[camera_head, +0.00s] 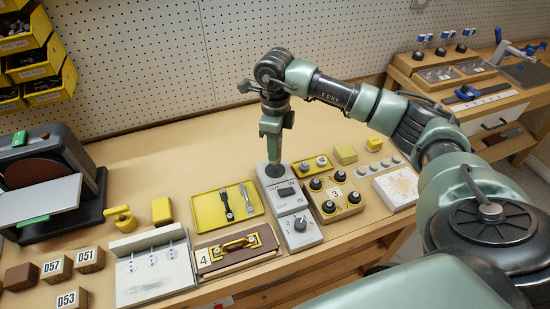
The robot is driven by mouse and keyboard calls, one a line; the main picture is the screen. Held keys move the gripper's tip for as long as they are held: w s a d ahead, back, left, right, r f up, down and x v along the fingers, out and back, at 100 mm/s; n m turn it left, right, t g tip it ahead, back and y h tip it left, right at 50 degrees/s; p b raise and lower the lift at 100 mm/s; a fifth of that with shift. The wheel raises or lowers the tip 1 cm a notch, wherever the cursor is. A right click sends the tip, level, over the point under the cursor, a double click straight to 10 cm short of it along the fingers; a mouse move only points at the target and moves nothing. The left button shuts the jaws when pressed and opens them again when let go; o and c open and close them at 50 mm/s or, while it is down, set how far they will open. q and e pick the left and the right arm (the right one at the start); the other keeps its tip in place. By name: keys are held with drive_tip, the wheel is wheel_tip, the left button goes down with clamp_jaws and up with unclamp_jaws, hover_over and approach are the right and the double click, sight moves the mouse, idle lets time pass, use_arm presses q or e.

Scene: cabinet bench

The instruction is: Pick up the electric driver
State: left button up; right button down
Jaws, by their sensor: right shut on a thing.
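My right gripper (272,128) points straight down over the back of a grey control box (273,181). It is shut on an upright narrow tool, which I take to be the electric driver (273,153). The driver's lower end meets a dark round part at the back of the box. I cannot tell whether it still rests there or is just clear of it. My gripper hides the driver's upper part, and its colour blends with the gripper. My left gripper is not in view.
A yellow tray (208,221) with two hand tools lies left of the box. A numbered button box (352,206) stands to the right. A disc sander (38,172) is at far left. A yellow-handled panel (217,258) is in front. The bench behind is mostly clear, up to the pegboard (150,60).

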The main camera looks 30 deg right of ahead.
wheel_tip(320, 180, up, 15)
drive_tip(key=b, duration=0.1)
